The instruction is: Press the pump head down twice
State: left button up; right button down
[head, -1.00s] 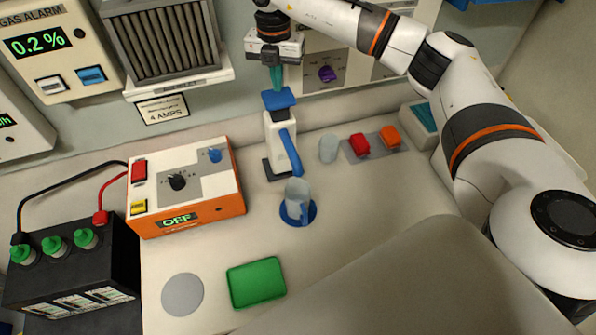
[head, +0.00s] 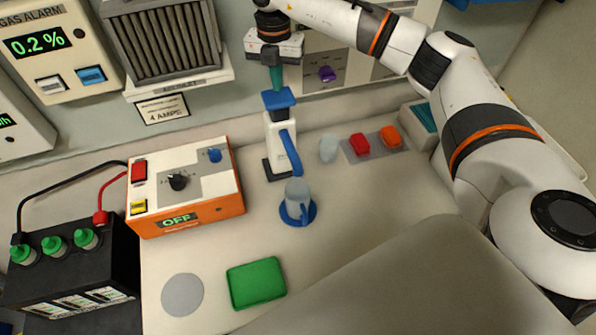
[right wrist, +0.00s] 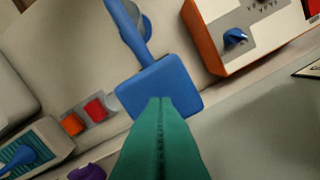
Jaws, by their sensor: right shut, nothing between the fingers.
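The pump has a white upright body (head: 281,126) with a square blue pump head (head: 278,99) on top and a blue spout (head: 290,152) sloping down. The head also shows in the right wrist view (right wrist: 170,84). My right gripper (head: 277,90) is shut, with teal fingers pointing down. Its fingertips (right wrist: 160,99) are over the blue head, at or just above its top; I cannot tell whether they touch. A pale blue cup (head: 297,194) stands on a blue disc (head: 312,214) below the spout. My left gripper is not in view.
An orange-and-white box (head: 204,208) reading OFF stands left of the pump. A clear cup (head: 328,148) and red (head: 359,144) and orange (head: 390,137) blocks are to its right. A green tray (head: 256,283) and a grey disc (head: 182,295) lie in front.

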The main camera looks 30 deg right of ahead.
aim_at(278, 96)
jog(key=shift+f, duration=0.15)
jog(key=shift+f+b, duration=1.85)
jog(key=shift+f, duration=0.85)
jog(key=shift+r+p, duration=1.8)
jog(key=shift+r, duration=1.05)
jog(key=shift+f, duration=0.2)
jog(key=shift+f+b, duration=1.9)
jog(key=shift+f, duration=0.8)
jog(key=shift+r, duration=0.15)
jog(key=shift+r+p, duration=1.85)
jog(key=shift+r, duration=0.9)
